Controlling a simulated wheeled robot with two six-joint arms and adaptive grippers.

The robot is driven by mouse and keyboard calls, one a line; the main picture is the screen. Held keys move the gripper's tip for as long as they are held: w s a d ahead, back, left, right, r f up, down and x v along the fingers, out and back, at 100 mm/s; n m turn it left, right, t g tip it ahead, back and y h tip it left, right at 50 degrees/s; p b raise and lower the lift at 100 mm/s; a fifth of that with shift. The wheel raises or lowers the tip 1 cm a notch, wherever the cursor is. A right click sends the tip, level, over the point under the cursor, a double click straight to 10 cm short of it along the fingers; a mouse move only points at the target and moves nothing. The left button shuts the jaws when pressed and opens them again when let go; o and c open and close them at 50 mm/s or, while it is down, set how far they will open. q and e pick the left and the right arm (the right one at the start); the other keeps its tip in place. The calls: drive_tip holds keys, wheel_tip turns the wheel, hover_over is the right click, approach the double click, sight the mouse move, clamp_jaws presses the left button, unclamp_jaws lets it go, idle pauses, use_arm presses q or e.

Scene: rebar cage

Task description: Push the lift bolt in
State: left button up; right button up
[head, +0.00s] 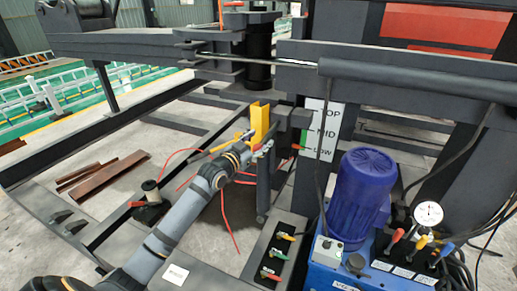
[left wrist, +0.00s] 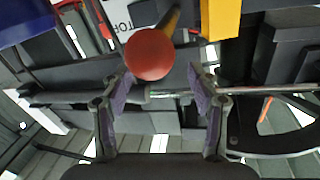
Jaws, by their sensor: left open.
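A red ball knob (left wrist: 150,54) on a yellow stem shows in the left wrist view, in front of the space between the fingers. A yellow upright block (head: 259,122) stands at the frame post in the head view; it also shows in the left wrist view (left wrist: 220,18). My left gripper (head: 257,148) is close to the post, just below the block. In the left wrist view its fingers (left wrist: 163,88) are apart, and nothing is visibly clamped. I cannot tell for sure which part is the lift bolt. My right gripper is not in view.
A blue motor (head: 362,195) and pump unit with a gauge (head: 428,214) stand at the right. A valve panel (head: 276,256) lies below the post. Red hoses (head: 228,216) hang near my left arm. A TOP/MID/LOW sign (head: 323,129) is right of the post.

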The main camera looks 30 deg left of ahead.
use_arm(q)
wheel_tip(320, 180, up, 7)
drive_tip(key=shift+f, duration=0.15)
idle(0.4)
